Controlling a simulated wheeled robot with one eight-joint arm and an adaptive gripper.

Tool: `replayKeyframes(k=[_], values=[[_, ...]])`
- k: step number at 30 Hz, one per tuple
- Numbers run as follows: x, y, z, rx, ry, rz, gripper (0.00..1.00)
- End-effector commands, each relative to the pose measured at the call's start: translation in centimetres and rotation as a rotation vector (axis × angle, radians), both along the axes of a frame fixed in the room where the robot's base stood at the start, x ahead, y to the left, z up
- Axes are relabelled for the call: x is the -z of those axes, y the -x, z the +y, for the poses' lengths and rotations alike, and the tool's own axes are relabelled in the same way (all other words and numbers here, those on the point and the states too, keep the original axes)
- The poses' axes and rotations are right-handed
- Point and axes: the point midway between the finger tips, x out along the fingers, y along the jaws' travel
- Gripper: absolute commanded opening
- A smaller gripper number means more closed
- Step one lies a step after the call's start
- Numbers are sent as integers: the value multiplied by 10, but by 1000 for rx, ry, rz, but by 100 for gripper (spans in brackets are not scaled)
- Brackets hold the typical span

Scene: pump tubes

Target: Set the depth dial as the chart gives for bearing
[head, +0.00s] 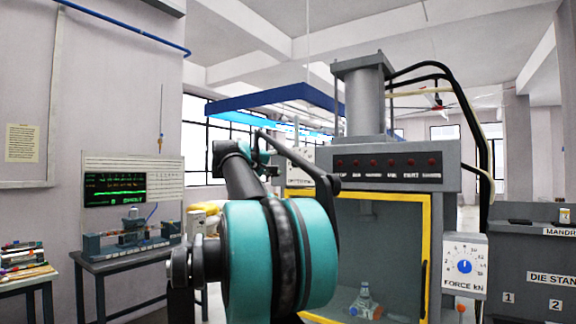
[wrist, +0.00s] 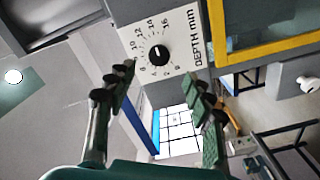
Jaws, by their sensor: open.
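The depth dial (wrist: 159,55) is a black round knob on a white plate marked DEPTH mm in the wrist view. The plate appears turned on its side. Numbers ring the knob; its exact setting is too small to read surely. My gripper (wrist: 160,84) is open and empty, its two dark fingers spread on either side below the knob and apart from it. In the head view, the white plate (head: 299,168) shows partly behind my arm, its dial hidden. A paper sheet (head: 22,143) hangs on the left wall, its text too small to read.
A grey press (head: 400,180) with a yellow-framed opening (head: 426,260) stands ahead. A blue FORCE kN dial (head: 464,266) is on its right. A bench with a green-lit screen (head: 115,188) stands left. A labelled stand (head: 540,255) is at right.

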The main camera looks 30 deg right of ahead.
Motion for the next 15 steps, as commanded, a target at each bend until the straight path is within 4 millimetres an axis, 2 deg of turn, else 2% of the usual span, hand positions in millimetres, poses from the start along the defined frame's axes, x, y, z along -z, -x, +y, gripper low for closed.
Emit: replayKeyframes(k=[1,6,15], values=[[0,2,8,-4,0,0,52],[0,8,20,-1,0,0,52],[0,9,22,1,0,0,52]])
